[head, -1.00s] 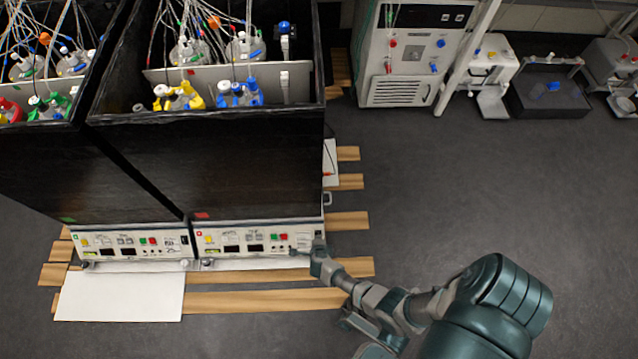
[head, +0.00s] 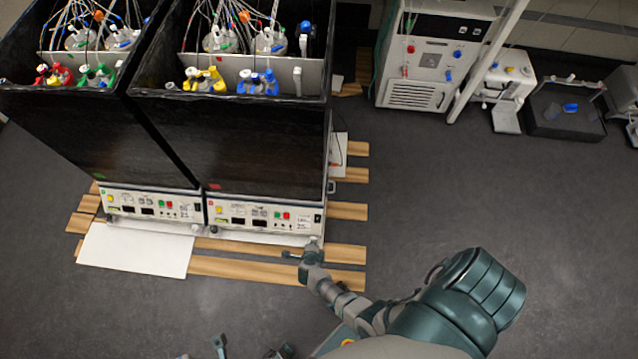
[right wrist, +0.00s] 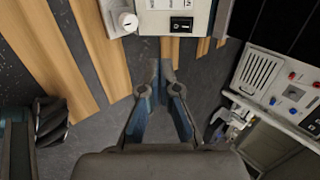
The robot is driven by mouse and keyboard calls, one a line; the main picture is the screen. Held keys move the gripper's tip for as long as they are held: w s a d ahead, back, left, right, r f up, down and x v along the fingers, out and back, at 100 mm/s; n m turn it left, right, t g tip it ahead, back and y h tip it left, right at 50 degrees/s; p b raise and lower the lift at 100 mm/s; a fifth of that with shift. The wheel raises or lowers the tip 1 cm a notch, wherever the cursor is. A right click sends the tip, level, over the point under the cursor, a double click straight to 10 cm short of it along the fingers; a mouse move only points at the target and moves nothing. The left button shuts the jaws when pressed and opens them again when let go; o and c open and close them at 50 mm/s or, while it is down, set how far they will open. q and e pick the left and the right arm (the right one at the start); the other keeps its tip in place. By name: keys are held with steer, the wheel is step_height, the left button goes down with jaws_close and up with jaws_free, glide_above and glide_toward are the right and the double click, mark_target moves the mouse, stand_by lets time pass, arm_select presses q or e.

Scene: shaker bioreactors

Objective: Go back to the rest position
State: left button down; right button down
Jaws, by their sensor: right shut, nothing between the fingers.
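My right gripper (head: 302,255) is low in front of the right shaker bioreactor (head: 250,150), just below the right end of its control panel (head: 262,216). In the right wrist view its two fingers (right wrist: 161,75) meet at the tips, shut and empty. The panel's black power switch (right wrist: 181,25) and a white knob (right wrist: 128,22) are beyond the fingertips, apart from them. Dark green and grey parts of my left gripper (head: 220,345) seem to show at the bottom edge of the head view, mostly cut off, so its opening is unclear.
A left bioreactor (head: 90,130) stands beside the right one. Wooden slats (head: 260,270) and a white board (head: 135,250) lie on the floor in front. A white cabinet unit (head: 425,65) and smaller devices stand at the back right.

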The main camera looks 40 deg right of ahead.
steer(key=shift+s+a+r, duration=0.15)
steer(key=shift+s+a, duration=0.05)
steer(key=shift+s, duration=0.1)
steer(key=shift+a, duration=0.15)
steer(key=shift+r, duration=0.1)
